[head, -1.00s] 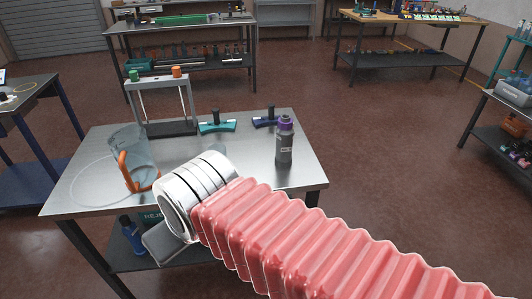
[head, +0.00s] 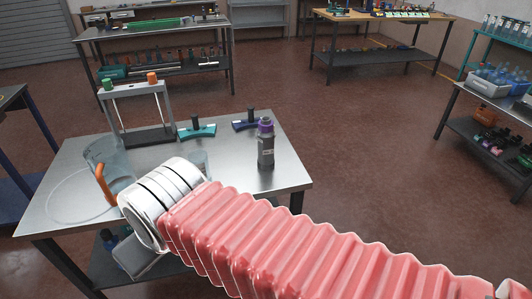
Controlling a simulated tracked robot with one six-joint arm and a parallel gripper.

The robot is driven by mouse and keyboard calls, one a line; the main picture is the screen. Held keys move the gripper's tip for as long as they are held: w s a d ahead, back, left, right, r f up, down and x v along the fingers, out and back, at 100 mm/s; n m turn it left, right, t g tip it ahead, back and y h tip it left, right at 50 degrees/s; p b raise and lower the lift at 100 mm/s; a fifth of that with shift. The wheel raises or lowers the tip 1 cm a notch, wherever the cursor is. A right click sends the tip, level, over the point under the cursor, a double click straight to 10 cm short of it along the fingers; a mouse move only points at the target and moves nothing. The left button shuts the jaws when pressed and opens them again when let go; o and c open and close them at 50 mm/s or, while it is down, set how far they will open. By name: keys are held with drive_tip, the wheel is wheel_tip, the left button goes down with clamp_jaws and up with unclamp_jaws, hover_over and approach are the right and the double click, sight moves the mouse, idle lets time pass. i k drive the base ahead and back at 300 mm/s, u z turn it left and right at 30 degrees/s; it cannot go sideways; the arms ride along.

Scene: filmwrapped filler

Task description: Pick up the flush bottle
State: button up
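A dark grey bottle with a purple cap and a pale label (head: 266,146) stands upright near the right edge of the metal table (head: 235,190); it looks like the flush bottle. My red ribbed arm crosses the lower picture and ends in a silver-white wrist left of the bottle.
A clear jug with an orange handle (head: 104,166) and a looped clear tube are at the table's left. A clear cup (head: 199,161) is partly behind my wrist. A press-like frame (head: 140,115), a teal-handled tool (head: 197,128) and a dark blue one (head: 248,119) stand behind.

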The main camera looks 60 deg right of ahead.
sight(265, 161)
drive_tip(key=z, duration=0.05)
drive_tip(key=i, duration=0.95)
drive_tip(key=u, duration=0.1)
